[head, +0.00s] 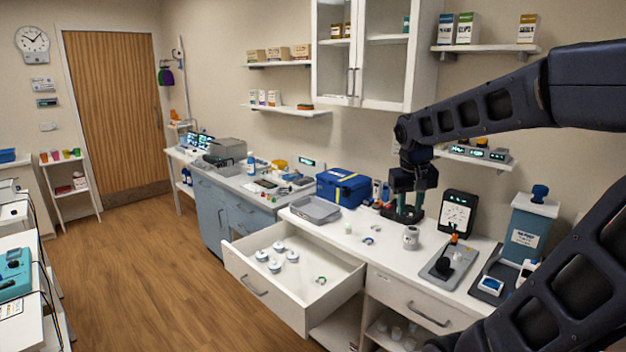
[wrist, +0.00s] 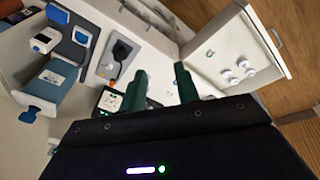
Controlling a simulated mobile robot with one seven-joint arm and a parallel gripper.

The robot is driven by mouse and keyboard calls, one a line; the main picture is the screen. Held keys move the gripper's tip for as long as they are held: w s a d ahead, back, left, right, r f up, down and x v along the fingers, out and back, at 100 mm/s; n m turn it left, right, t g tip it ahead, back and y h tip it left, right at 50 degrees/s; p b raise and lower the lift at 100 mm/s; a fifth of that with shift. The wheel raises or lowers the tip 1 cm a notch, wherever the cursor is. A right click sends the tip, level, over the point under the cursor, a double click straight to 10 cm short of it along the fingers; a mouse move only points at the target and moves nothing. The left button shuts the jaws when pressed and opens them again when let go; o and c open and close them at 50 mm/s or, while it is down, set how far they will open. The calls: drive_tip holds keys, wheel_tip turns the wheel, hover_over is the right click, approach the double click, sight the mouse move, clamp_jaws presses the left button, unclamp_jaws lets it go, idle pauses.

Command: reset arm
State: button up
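My arm (head: 490,105) reaches in from the right of the head view, with its forearm stretched to the left above the counter. My gripper (head: 403,214) hangs down from it over the back of the white counter (head: 385,252), near the wall. In the wrist view the two dark green fingers of my gripper (wrist: 160,80) stand apart with nothing held between them. I cannot tell how far the fingertips are above the counter.
An open drawer (head: 295,262) with several white-lidded jars juts out below the counter. A blue box (head: 343,187) and a grey tray (head: 315,209) lie left of my gripper. Shelves and a cabinet (head: 362,75) hang above.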

drive_tip(key=s+d+f+m+t+y, duration=0.1)
drive_tip(key=s+d+t, duration=0.1)
drive_tip(key=s, duration=0.7)
drive_tip(key=shift+s+d, duration=0.15)
drive_tip(key=shift+d, duration=0.25)
